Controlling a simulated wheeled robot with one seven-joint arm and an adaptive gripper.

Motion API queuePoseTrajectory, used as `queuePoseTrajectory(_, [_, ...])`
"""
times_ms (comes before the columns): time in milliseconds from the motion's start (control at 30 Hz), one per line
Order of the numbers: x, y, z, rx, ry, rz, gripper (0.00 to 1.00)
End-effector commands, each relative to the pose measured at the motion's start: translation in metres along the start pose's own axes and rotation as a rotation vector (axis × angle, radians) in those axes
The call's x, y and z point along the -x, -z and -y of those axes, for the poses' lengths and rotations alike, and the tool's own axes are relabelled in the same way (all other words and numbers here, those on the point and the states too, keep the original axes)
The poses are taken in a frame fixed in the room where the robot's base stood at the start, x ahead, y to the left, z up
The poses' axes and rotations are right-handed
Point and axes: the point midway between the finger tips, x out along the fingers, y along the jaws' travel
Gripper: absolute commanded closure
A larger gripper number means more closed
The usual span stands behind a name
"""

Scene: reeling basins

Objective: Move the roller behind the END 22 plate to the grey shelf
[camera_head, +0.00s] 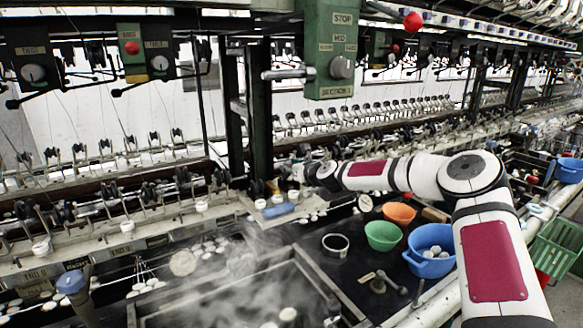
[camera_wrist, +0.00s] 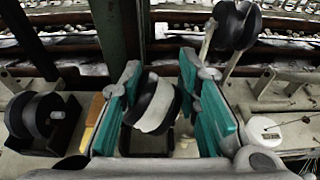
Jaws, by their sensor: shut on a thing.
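My gripper (camera_wrist: 159,75) has its teal-padded fingers on either side of a black roller with a white band (camera_wrist: 152,107) and is shut on it. The roller looks tilted, above or in a dark holder (camera_wrist: 146,143); whether it touches the holder I cannot tell. In the head view my gripper (camera_head: 288,187) is at the machine's ledge beside the dark green post, and the held roller is not clear there. Small label plates (camera_head: 130,247) run along the front rail, but I cannot read END 22 on any. I cannot tell which surface is the grey shelf.
Another black roller (camera_wrist: 38,115) sits in a holder left of my gripper, and one (camera_wrist: 236,24) stands at upper right. A blue cylinder (camera_head: 278,211) lies on a pale ledge. Green (camera_head: 383,236), orange (camera_head: 399,213) and blue (camera_head: 430,250) bowls stand below my arm. Steam rises from the basin.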

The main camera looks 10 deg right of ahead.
Motion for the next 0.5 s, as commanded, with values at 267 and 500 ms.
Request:
queuePoseTrajectory(267, [-0.0048, 0.0411, -0.0278, -0.006, -0.062, -0.066, 0.47])
queuePoseTrajectory(500, [-0.0040, 0.0383, -0.0273, -0.008, -0.061, -0.063, 0.47])
